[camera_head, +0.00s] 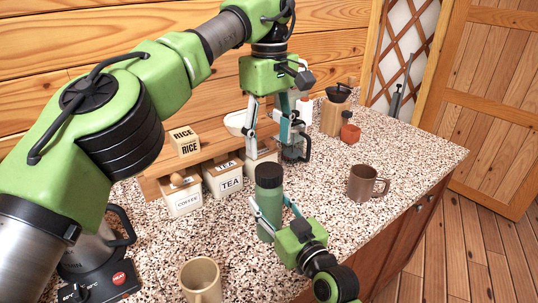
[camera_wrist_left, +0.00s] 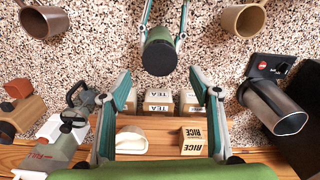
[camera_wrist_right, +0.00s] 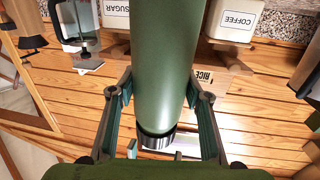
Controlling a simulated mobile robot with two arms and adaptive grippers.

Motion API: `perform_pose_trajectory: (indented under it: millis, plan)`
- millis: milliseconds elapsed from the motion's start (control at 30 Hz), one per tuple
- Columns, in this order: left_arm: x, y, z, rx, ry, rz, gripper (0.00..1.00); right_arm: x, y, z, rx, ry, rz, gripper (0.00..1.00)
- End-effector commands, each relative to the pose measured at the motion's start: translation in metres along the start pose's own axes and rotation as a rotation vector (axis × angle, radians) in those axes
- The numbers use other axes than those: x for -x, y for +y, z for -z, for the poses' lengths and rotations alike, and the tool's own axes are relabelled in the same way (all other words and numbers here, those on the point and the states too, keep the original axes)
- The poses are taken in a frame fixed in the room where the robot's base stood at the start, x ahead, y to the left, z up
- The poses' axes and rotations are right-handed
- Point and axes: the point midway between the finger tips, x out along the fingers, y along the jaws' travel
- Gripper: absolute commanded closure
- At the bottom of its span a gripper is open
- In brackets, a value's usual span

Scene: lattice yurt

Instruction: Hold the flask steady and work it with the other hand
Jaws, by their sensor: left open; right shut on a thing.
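The green flask (camera_head: 267,205) with a dark cap (camera_head: 269,175) stands upright on the speckled counter. My right gripper (camera_head: 275,212) is shut on the flask's body from the front right. The flask also fills the middle of the right wrist view (camera_wrist_right: 165,60), between the fingers. My left gripper (camera_head: 264,153) is open and empty, pointing down above and behind the flask. In the left wrist view the flask's dark cap (camera_wrist_left: 159,56) shows beyond the spread fingers of my left gripper (camera_wrist_left: 166,90), apart from them.
Coffee (camera_head: 183,198) and tea (camera_head: 223,180) canisters stand by a wooden shelf with a rice box (camera_head: 185,142). A brown mug (camera_head: 366,184) is at right, a tan mug (camera_head: 201,282) in front. A steel kettle (camera_head: 88,252) is at left. Counter between flask and brown mug is clear.

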Motion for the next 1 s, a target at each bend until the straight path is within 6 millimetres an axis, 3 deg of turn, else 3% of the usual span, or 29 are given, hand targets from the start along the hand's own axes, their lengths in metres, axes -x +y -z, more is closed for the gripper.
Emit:
perform_pose_trajectory:
  millis: [300,500,767,1000]
  plan:
    - [0.000,0.001,0.000,-0.554,-0.001,-0.001,0.43,0.000,0.000,-0.001,0.000,-0.002,0.000,1.00]
    - [0.000,0.000,0.000,-0.798,-0.002,-0.001,0.43,0.000,0.000,-0.001,-0.001,-0.002,0.000,1.00]
    - [-0.005,0.000,0.001,-0.904,-0.001,0.000,0.43,0.000,0.000,-0.001,-0.001,-0.003,0.000,1.00]
    - [-0.033,-0.001,0.001,-0.905,-0.003,0.001,0.43,0.000,0.000,-0.002,-0.001,-0.003,0.000,1.00]
